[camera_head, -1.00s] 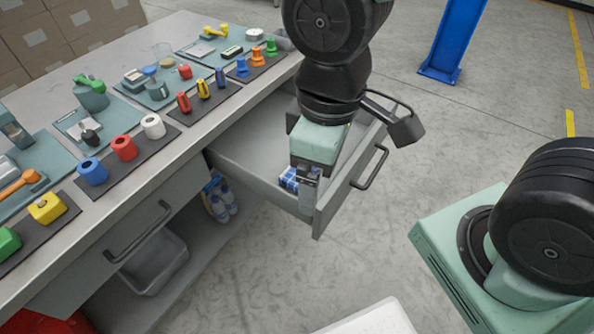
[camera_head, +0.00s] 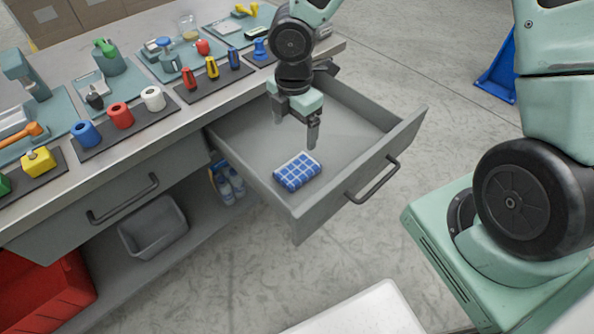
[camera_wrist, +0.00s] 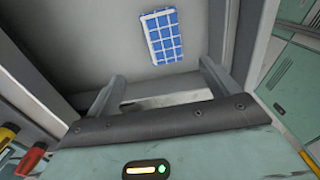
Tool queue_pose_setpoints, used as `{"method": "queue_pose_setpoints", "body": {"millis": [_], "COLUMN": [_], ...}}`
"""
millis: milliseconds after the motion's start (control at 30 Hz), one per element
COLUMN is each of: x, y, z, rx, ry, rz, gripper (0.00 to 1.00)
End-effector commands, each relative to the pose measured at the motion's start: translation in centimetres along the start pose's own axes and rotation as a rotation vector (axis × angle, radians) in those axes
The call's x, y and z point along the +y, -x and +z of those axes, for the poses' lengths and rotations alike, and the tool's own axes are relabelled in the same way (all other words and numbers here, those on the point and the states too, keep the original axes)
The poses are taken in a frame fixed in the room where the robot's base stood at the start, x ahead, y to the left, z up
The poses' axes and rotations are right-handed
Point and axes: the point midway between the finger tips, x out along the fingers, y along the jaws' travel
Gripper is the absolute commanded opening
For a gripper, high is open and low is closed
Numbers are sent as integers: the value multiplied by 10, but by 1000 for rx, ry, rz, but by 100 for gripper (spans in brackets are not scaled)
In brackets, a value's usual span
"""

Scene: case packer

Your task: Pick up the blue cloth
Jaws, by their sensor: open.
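The blue cloth (camera_head: 297,171) is a folded, blue-and-white checked piece lying flat in the open drawer (camera_head: 262,129), near its front left corner. It also shows in the wrist view (camera_wrist: 164,36), beyond the fingertips. My gripper (camera_head: 295,130) is over the back part of the drawer, apart from the cloth. Its two fingers are spread with nothing between them; they also show in the wrist view (camera_wrist: 152,88). No part of the cloth is hidden in the head view.
The drawer's front wall with its handle (camera_head: 373,180) stands up beside the cloth. The bench top left of the drawer holds colored spools, tools and mats (camera_head: 125,122). Below are a grey bin (camera_head: 152,228) and a red crate (camera_head: 45,295). The rest of the drawer is empty.

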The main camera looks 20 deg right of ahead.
Motion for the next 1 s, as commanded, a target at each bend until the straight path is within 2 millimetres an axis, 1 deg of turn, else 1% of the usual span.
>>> {"method": "queue_pose_setpoints", "body": {"millis": [33, 300, 400, 633, 900, 1000], "x": [-1, -1, -1, -2, -6, -6], "y": [-15, -69, -82, -97, -135, -142], "z": [-1, 0, 0, 0, 3, 3], "rx": [1, 0, -1, 0, 0, -1], "ry": [2, 0, -1, -2, -2, -3], "rz": [-5, -4, -2, -2, -2, -1], "gripper": [87, 87, 87, 87, 87, 87]}}
